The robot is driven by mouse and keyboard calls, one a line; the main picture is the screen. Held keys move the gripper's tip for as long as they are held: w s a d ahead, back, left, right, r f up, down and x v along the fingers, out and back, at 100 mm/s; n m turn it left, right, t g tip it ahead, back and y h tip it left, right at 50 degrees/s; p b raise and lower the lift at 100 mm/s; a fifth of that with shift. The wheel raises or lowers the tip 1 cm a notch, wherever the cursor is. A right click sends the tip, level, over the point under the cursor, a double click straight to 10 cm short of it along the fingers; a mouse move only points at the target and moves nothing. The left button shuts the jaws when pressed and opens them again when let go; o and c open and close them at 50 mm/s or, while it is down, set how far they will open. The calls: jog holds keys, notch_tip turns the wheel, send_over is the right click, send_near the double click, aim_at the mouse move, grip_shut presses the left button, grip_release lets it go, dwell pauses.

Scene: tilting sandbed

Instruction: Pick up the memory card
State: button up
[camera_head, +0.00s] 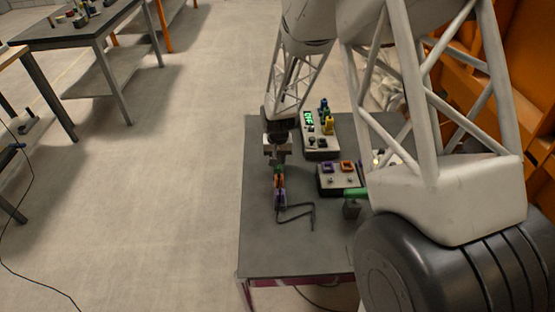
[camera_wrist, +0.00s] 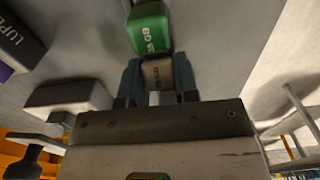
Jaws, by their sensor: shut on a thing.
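In the wrist view, a small grey-beige card-like block (camera_wrist: 157,73) with lettering that seems to read "GB" sits between the two dark fingers of my gripper (camera_wrist: 158,82), which is shut on it. A green block (camera_wrist: 150,32), also marked "GB", lies just beyond it, apart from the fingers or only close to them; I cannot tell which. In the head view, my gripper (camera_head: 278,162) points down over the left part of the dark table. The grey block is too small to make out there. Small green, orange and purple pieces (camera_head: 280,184) show in a row just below the fingers.
A panel with a green display (camera_head: 320,135) and a box with purple and orange squares (camera_head: 338,178) stand to the right. The table's (camera_head: 290,258) front part is clear.

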jog(key=shift+r, duration=5)
jog(key=w+d+g, duration=0.3)
jog(key=w+d, duration=0.1)
jog(key=d, duration=0.4)
jog(key=w+d+g, duration=0.3)
jog(key=d, duration=0.6)
jog(key=shift+w+f+g, duration=0.15)
jog(key=shift+w+g, duration=0.2)
jog(key=shift+g, duration=0.05)
